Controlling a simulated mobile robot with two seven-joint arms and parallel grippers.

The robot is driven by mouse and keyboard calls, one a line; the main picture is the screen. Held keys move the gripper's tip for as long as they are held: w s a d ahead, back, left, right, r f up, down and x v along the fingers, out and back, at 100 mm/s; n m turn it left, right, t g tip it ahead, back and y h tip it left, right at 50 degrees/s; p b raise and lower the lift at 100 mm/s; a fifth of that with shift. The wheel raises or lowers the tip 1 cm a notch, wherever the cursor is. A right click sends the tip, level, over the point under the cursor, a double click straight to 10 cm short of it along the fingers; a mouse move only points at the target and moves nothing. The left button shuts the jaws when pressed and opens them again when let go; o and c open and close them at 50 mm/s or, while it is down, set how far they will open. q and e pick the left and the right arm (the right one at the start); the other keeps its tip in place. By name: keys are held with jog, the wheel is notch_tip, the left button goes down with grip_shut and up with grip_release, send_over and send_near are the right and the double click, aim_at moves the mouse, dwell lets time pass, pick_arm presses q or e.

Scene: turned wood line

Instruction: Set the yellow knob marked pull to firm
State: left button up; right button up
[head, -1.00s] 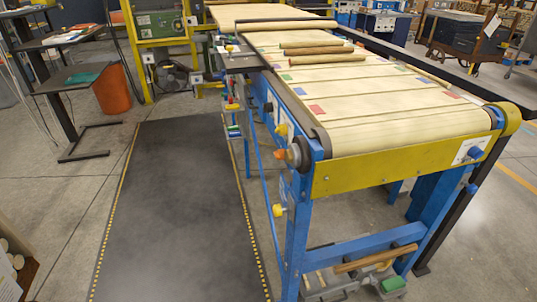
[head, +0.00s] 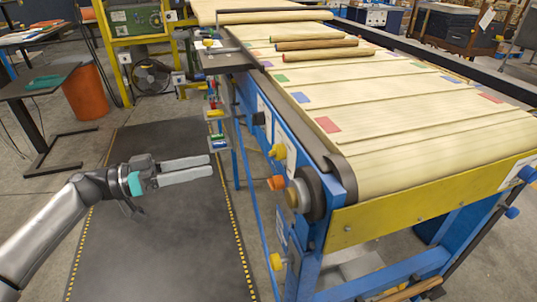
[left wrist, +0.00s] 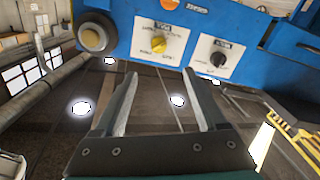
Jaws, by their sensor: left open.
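A yellow knob (head: 277,151) sits on a white plate on the blue side of the conveyor frame, beside the roller end. In the left wrist view a yellow knob (left wrist: 157,43) on a white plate shows just beyond the fingertips. Its printed words are too small to read surely. Another yellow knob (head: 277,261) is lower on the frame. My left gripper (head: 210,167) is open and empty, left of the frame and apart from the knobs. Its fingers (left wrist: 160,78) point toward the panel. My right gripper does not show.
A black knob (left wrist: 217,59) on its own white plate is right of the yellow one in the wrist view. An orange knob (head: 276,183) is near the roller end (head: 300,195). Wood pieces (head: 320,44) lie on the belt. The dark floor mat (head: 150,250) is clear.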

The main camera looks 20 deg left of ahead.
aim_at(270, 153)
pick_arm(q)
jog(key=b+x, duration=0.3)
jog(key=x, duration=1.1)
jog(key=shift+s+f, duration=0.1)
jog(key=shift+w+d+b, duration=0.3)
jog(key=shift+d+b, duration=0.1)
jog(key=shift+d, duration=0.15)
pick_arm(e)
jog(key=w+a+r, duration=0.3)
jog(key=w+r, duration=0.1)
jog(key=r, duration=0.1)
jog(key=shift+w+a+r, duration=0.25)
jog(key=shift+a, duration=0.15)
pick_arm(q)
grip_shut()
